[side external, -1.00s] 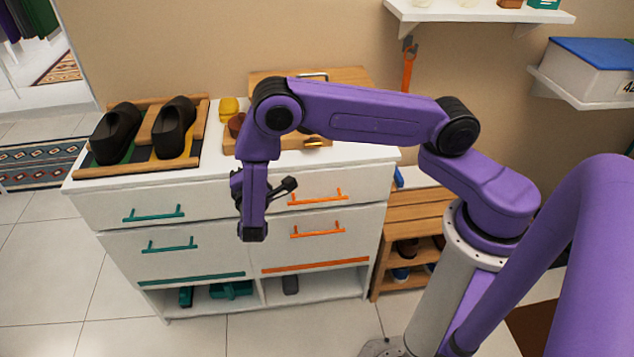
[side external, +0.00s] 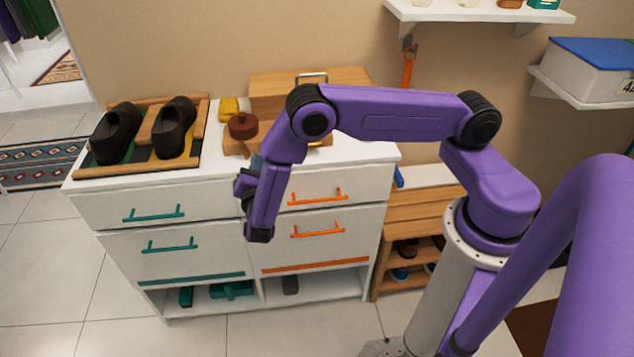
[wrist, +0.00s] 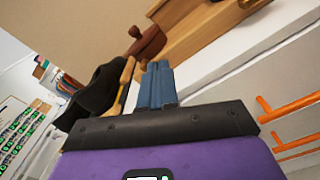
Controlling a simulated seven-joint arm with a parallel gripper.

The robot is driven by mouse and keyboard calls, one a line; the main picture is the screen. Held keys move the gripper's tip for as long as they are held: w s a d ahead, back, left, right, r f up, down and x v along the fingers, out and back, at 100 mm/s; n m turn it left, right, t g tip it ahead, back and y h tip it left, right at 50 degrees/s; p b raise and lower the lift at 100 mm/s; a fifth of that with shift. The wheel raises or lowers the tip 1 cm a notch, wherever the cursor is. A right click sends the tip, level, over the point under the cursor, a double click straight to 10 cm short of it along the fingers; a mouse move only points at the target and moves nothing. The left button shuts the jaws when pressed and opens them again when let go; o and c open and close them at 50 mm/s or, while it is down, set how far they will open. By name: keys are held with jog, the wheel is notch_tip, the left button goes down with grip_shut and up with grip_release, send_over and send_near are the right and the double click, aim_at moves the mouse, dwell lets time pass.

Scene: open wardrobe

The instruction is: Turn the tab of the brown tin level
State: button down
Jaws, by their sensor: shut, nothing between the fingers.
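The brown tin (side external: 243,129) stands on the wooden board at the back of the white cabinet top. A small tab (side external: 236,119) shows on its top, but its exact angle is too small to tell. In the wrist view the tin (wrist: 150,45) appears tilted, just beyond the fingertips, with the tab (wrist: 134,32) sticking out at its upper left. My gripper (side external: 256,160) is at the cabinet's front edge, in front of and below the tin. Its blue-grey fingers (wrist: 157,72) are together and empty, apart from the tin.
A yellow object (side external: 229,108) stands behind the tin. A wooden box (side external: 270,92) with a metal handle is behind to the right. Black shoes (side external: 173,127) stand on a wooden rack to the left. Orange drawer handles (side external: 316,196) project from the cabinet front.

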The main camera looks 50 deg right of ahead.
aim_at(244, 146)
jog(key=shift+x, duration=3)
jog(key=shift+w+a+f, duration=0.3)
jog(key=shift+w+f, duration=0.05)
jog(key=shift+f, duration=0.05)
jog(key=shift+w+a+r, duration=0.1)
jog(key=shift+a+r, duration=0.05)
jog(key=shift+w+a+r, duration=0.15)
jog(key=shift+r, duration=0.1)
jog(key=shift+w+a+r, duration=0.2)
jog(key=shift+w+a, duration=0.25)
jog(key=shift+w, duration=0.05)
jog(key=shift+r, duration=0.15)
jog(key=shift+r, duration=0.25)
jog(key=v, duration=0.6)
